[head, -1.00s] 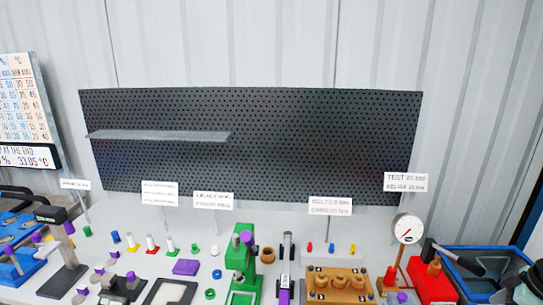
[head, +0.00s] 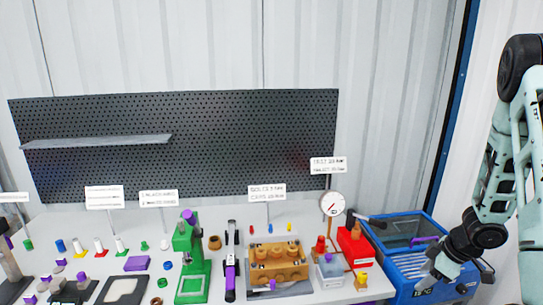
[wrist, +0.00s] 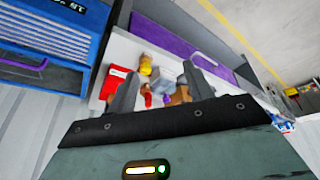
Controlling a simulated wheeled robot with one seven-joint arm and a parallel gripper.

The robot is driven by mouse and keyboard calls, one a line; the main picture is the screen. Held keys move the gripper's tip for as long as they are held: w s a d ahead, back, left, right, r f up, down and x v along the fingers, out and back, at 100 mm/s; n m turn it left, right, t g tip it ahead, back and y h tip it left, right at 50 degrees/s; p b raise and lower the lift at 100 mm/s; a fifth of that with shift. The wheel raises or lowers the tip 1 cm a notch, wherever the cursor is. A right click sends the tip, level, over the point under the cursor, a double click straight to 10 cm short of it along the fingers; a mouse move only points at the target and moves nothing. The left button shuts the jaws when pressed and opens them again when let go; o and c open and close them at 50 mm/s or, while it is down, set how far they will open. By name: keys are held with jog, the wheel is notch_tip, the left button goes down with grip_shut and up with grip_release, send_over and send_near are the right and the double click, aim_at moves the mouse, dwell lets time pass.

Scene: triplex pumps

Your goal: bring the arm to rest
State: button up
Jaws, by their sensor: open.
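My arm (head: 497,180) shows at the right side of the head view, bent, with its lower part hanging down in front of the blue bin. My gripper (head: 440,285) is at its lower end, low in the picture near the bin's right front. In the wrist view my gripper (wrist: 160,90) has its two grey fingers spread apart, with nothing held. Behind the fingers I see the bench top with small parts on it, at some distance.
The blue bin (head: 400,268) stands at the bench's right end, and its ribbed side shows in the wrist view (wrist: 50,45). A red box (head: 355,245), a gauge (head: 332,205), a brown block (head: 278,265) and a green press (head: 190,255) stand along the bench. A pegboard (head: 180,150) hangs behind.

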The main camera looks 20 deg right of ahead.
jog(key=w+a+r+h+b, duration=0.2)
jog(key=w+a+r+b, duration=0.1)
jog(key=w+a, duration=0.5)
jog(key=w+a+r+b, duration=0.2)
jog(key=a+b, duration=0.2)
jog(key=a, duration=0.9)
jog(key=s+a+r+n+g+b, duration=0.1)
jog(key=s+a+g+b, duration=0.3)
jog(key=s+a, duration=1.8)
jog(key=shift+s+a+y+b, duration=0.25)
jog(key=shift+s+b, duration=0.3)
jog(key=shift+b, duration=0.3)
